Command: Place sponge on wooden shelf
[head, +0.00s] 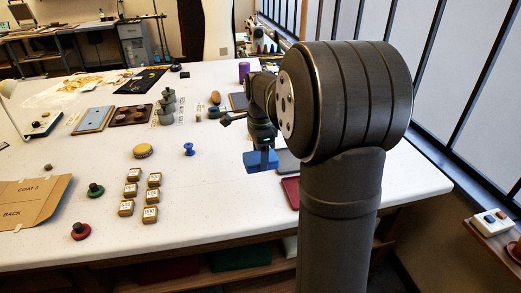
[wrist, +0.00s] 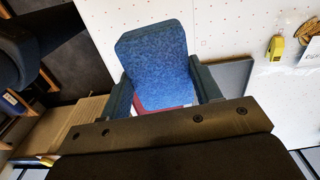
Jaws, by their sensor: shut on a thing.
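My gripper (head: 262,150) is over the right part of the white table. It is shut on a blue sponge (head: 261,161), which hangs below the fingers. In the wrist view the sponge (wrist: 158,62) is a speckled blue block between the two dark fingers (wrist: 165,92). Two wooden surfaces could be the shelf: the ledge (head: 482,231) at the right edge, and a board under the table (head: 205,284). A wooden surface (wrist: 82,116) also shows left of the gripper in the wrist view; I cannot tell which it is.
A dark red flat item (head: 290,191) and a grey one (head: 287,160) lie beside the sponge. A blue spool (head: 189,149), yellow tape measure (head: 144,151) and several small labelled boxes (head: 130,190) stand to the left. A white switch box (head: 492,222) sits on the right ledge.

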